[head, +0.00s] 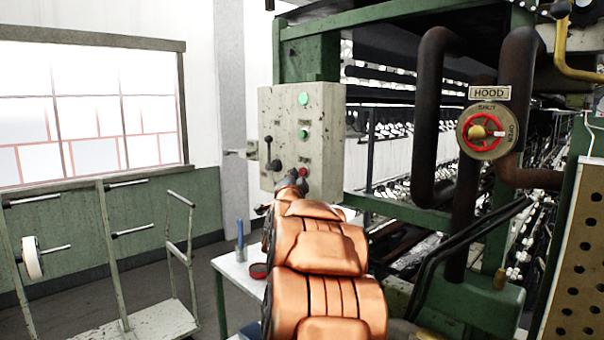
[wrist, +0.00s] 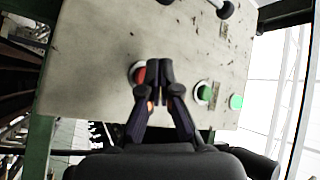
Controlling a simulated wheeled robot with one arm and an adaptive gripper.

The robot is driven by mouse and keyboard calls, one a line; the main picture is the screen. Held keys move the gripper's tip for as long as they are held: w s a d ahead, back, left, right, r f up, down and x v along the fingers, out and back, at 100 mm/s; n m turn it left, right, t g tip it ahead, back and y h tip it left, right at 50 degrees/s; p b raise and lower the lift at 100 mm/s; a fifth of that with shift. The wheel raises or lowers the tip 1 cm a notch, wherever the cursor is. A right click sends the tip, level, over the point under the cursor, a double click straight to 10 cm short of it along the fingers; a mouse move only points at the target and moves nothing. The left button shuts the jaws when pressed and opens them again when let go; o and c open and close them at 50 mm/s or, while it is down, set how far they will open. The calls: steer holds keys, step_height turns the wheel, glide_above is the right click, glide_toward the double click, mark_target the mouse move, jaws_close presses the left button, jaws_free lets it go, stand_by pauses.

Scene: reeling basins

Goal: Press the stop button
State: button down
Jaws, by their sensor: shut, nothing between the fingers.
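The red stop button (head: 303,172) sits low on the grey control box (head: 325,115). In the wrist view the red button (wrist: 138,74) shows just left of my fingertips, partly covered by them. My gripper (wrist: 160,66) is shut and empty, its fingertips pointing at the panel beside the red button. In the head view my gripper (head: 297,178) is at the box's lower edge, close to the button. I cannot tell whether the fingertips touch the panel or the button.
A green button (head: 304,134) and a green lamp (head: 303,98) sit above the red one. A black lever (head: 274,163) is at the box's left. A red valve wheel (head: 482,132) is at the right. A white table (head: 236,275) stands below the box.

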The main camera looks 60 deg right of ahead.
steer(key=shift+d+f+b, duration=0.1)
steer(key=shift+d+b, duration=0.1)
steer(key=shift+b, duration=0.15)
steer(key=shift+d, duration=0.2)
steer(key=shift+s+d+b, duration=0.15)
steer(key=shift+d+b, duration=0.3)
steer(key=shift+b, duration=0.05)
stand_by(0.9)
steer(key=shift+a, duration=0.15)
steer(key=shift+w+a, duration=0.2)
steer(key=shift+a, duration=0.5)
steer(key=shift+w+a+p, duration=0.2)
steer(key=shift+a+p, duration=0.05)
steer(key=shift+a, duration=0.55)
steer(key=shift+w+a+p, duration=0.25)
steer(key=shift+a, duration=0.6)
steer(key=shift+w+a+p, duration=0.2)
steer(key=shift+a+p, duration=0.05)
steer(key=shift+a, duration=0.55)
